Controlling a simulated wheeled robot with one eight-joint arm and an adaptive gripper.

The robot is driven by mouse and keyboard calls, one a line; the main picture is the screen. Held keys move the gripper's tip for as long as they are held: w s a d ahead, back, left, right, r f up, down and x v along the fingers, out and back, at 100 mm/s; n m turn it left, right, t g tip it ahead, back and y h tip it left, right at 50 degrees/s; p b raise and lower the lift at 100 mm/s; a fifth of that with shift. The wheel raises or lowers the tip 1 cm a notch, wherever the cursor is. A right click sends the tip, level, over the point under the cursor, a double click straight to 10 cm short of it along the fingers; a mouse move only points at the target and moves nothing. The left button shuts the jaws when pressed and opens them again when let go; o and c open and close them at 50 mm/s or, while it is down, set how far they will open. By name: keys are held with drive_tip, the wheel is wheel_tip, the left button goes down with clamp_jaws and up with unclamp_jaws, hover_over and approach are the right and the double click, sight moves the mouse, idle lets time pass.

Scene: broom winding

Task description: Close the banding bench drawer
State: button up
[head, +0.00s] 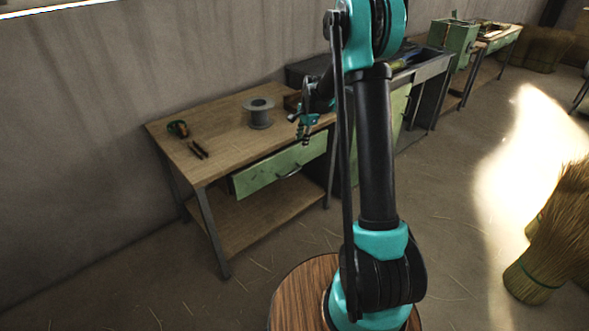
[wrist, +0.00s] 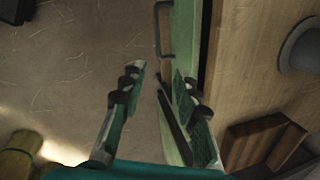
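The banding bench (head: 225,120) is a wooden-topped table with dark metal legs and a lower shelf. Its green drawer (head: 268,174) sits under the front edge of the top and stands out a little. A dark gap shows between the drawer front and the tabletop in the wrist view, where the drawer (wrist: 185,40) and its dark bar handle (wrist: 158,30) also show. My gripper (head: 305,130) is above and near the right end of the drawer front. In the wrist view my gripper (wrist: 158,78) has its fingers apart with nothing between them.
On the benchtop are a grey spool (head: 258,113), a dark green roll (head: 178,129), small dark tools (head: 198,150) and a wooden box (wrist: 262,143). More benches stand to the right. The floor before the drawer is clear.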

drive_tip(key=a+n, duration=0.1)
drive_tip(key=n, duration=0.2)
approach(294, 169)
drive_tip(key=s+f, duration=0.1)
drive_tip(key=s+a+f, duration=0.1)
drive_tip(key=s+f, duration=0.1)
drive_tip(key=s+a+f, duration=0.1)
drive_tip(key=shift+s+f, duration=0.2)
drive_tip(key=shift+f, duration=0.15)
clamp_jaws()
idle(0.3)
